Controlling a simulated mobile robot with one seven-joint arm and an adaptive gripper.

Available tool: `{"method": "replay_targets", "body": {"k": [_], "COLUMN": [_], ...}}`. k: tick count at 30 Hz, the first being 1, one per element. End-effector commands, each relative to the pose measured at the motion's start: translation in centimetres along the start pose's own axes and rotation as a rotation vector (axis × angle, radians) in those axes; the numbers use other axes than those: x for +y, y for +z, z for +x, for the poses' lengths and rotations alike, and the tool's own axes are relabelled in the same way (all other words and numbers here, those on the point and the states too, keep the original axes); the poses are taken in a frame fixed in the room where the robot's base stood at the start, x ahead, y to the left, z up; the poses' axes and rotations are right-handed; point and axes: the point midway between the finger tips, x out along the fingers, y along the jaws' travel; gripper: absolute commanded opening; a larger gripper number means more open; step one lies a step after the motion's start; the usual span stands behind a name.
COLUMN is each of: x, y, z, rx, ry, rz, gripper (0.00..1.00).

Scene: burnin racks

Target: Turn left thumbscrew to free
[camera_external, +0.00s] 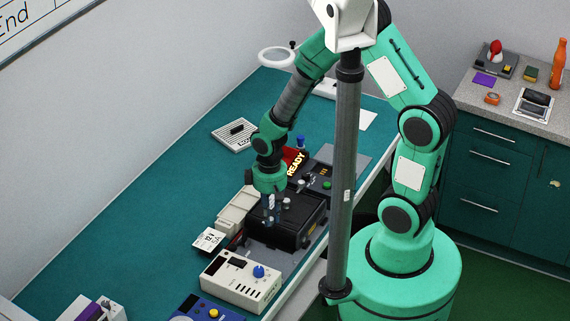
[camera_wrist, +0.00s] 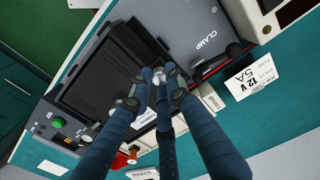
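A black box-like unit (camera_external: 287,229) with a dark top sits on the bench; its dark top (camera_wrist: 97,75) fills the middle of the wrist view. A small silver thumbscrew (camera_wrist: 173,71) shows beside my fingertips at the box's edge. Another small light knob (camera_external: 287,202) stands on the box's far side in the external view. My gripper (camera_external: 270,212) points down over the box's near left edge.
A beige meter (camera_external: 240,280) with a blue knob stands in front of the box. A white 12 V label card (camera_external: 209,240) and a beige tray (camera_external: 238,207) lie left. A lit READY sign (camera_external: 295,162) stands behind. The bench's far left (camera_external: 130,215) is clear.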

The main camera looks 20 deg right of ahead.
Motion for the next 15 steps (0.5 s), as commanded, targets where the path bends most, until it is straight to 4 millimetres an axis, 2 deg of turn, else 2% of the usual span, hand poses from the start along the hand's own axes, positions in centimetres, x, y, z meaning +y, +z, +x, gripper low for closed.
{"method": "replay_targets", "body": {"k": [15], "x": [0.0], "y": [-0.02], "z": [-0.03], "rx": [0.0], "ry": [0.0], "rz": [0.113], "gripper": [0.0]}}
